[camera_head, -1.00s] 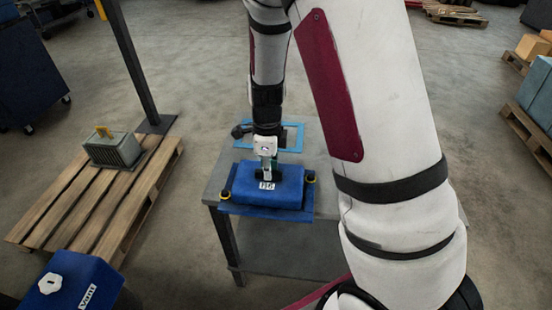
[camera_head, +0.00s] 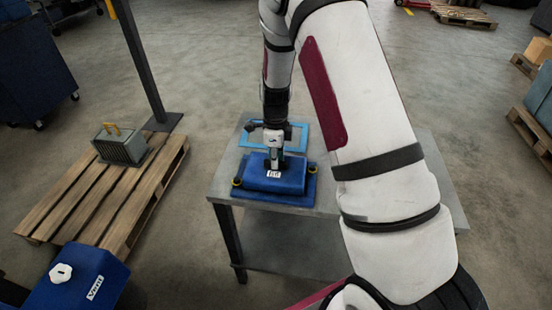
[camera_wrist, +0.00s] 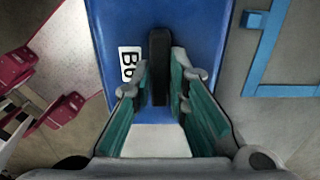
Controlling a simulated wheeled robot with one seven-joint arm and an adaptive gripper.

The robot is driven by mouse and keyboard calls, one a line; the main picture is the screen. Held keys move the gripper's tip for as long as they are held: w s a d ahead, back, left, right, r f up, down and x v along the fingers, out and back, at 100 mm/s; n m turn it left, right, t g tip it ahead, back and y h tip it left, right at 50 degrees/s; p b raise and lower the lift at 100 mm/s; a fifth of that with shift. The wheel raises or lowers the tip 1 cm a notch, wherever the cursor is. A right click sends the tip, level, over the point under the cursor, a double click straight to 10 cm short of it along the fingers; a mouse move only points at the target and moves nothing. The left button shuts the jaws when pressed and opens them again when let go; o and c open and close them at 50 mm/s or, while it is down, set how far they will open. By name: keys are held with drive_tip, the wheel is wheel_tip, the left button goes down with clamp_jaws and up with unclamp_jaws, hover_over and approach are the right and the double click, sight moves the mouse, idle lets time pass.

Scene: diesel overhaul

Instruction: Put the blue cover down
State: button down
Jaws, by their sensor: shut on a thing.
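In the wrist view, the teal-padded fingers of my gripper (camera_wrist: 163,100) are around the black handle (camera_wrist: 159,62) on top of the blue cover (camera_wrist: 112,22). The label is partly hidden by a finger.
A light-blue rectangular outline (camera_head: 246,138) lies on the table behind the cover. A wooden pallet (camera_head: 85,190) with a grey-green box (camera_head: 121,148) stands left, near a dark post (camera_head: 138,65). A blue box with a white knob (camera_head: 78,277) is at lower left.

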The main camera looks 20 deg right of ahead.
drive_tip(key=shift+f, duration=0.1)
drive_tip(key=c, duration=1.6)
unclamp_jaws()
drive_tip(key=shift+o, duration=0.2)
